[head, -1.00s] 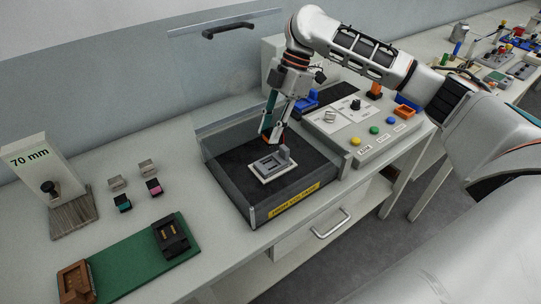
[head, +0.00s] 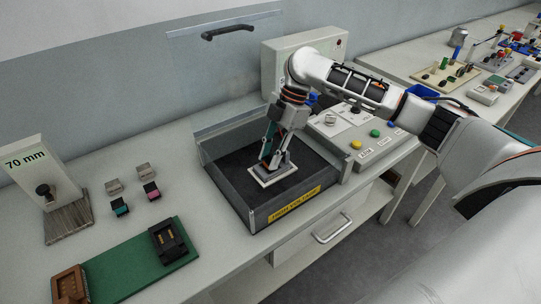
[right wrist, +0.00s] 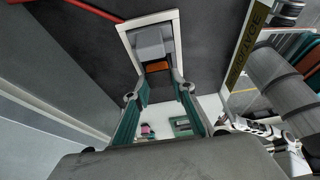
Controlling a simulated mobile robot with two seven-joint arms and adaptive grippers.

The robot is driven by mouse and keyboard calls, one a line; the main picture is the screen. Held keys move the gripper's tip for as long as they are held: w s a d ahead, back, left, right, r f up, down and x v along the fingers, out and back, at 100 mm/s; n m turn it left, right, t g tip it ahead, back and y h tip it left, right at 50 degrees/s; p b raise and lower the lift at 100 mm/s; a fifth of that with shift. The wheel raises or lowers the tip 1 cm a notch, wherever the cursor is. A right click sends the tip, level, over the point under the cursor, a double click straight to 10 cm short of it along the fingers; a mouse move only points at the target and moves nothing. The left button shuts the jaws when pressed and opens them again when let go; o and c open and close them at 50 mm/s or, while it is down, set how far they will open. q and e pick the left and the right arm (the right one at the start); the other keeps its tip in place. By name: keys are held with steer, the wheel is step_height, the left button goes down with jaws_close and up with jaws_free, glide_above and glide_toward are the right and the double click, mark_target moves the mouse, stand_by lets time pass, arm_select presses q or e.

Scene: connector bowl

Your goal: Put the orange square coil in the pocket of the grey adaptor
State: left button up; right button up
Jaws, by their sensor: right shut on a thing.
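The grey adaptor (head: 288,173) sits on a white plate on the dark floor of the clear-walled tray. My right gripper (head: 273,166) points down right at the adaptor and hides most of it in the head view. In the right wrist view the right gripper (right wrist: 158,80) is shut on the orange square coil (right wrist: 157,66), whose edge shows between the fingertips next to the grey adaptor (right wrist: 152,40). I cannot tell whether the coil is inside the pocket or just above it. My left gripper is not in view.
The tray (head: 240,199) has upright clear walls and a yellow label (head: 295,205) in front. A control box with coloured buttons (head: 356,145) stands to its right. Several small connectors (head: 120,206) and a green board (head: 130,270) lie to the left.

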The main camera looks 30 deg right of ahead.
steer(key=o, duration=1.1)
steer(key=p+v, duration=0.2)
steer(key=v, duration=1)
